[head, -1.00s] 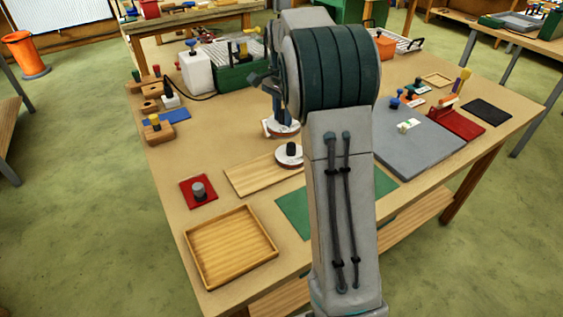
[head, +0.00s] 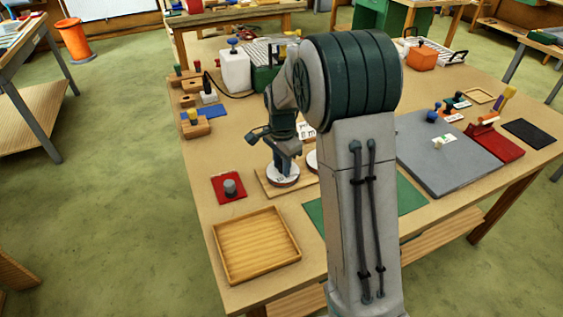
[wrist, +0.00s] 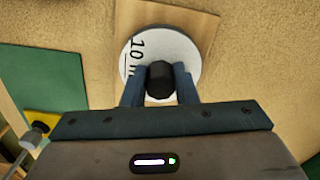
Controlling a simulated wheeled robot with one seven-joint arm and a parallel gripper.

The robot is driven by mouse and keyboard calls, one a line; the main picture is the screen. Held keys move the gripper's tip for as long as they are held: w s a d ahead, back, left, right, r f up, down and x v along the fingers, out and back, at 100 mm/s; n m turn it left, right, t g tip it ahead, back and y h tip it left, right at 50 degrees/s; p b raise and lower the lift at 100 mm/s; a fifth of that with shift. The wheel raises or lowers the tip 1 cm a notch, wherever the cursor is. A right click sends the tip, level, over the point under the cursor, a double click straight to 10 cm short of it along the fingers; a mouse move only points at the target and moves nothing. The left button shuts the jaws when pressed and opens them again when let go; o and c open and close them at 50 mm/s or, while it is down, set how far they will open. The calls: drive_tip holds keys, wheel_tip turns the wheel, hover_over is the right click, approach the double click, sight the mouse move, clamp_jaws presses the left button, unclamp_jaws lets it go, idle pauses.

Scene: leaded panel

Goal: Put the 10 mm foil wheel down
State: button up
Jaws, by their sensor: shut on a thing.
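The 10 mm foil wheel is a white disc (wrist: 140,62) with a black knob (wrist: 160,84) and printed black lettering. My gripper (wrist: 160,78) is shut on the knob, with one blue finger on each side. In the head view the wheel (head: 284,180) is at the left end of a pale wooden board (head: 263,184), under my gripper (head: 285,164). I cannot tell whether its underside touches the board. A second pale disc (head: 312,160) stands close to its right, mostly hidden by my arm.
An empty wooden tray (head: 257,246) is in front. A green mat (head: 316,215) lies to the right, partly hidden. A white card (head: 306,131) lies behind the wheels.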

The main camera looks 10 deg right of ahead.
drive_tip(key=shift+f, duration=0.2)
drive_tip(key=o, duration=0.9)
wheel_tip(320, 180, up, 12)
drive_tip(key=s+n+t, duration=0.1)
drive_tip(key=s+n, duration=0.3)
drive_tip(key=s, duration=0.4)
drive_tip(key=s+d+n+t, duration=0.1)
drive_tip(key=s+n, duration=0.3)
drive_tip(key=s, duration=0.5)
drive_tip(key=s+f+n+t, duration=0.1)
drive_tip(key=s+n, duration=0.3)
drive_tip(key=s, duration=0.4)
drive_tip(key=shift+s+d+n+b, duration=0.2)
drive_tip(key=shift+s+n+b, duration=0.1)
drive_tip(key=shift+s+n, duration=0.1)
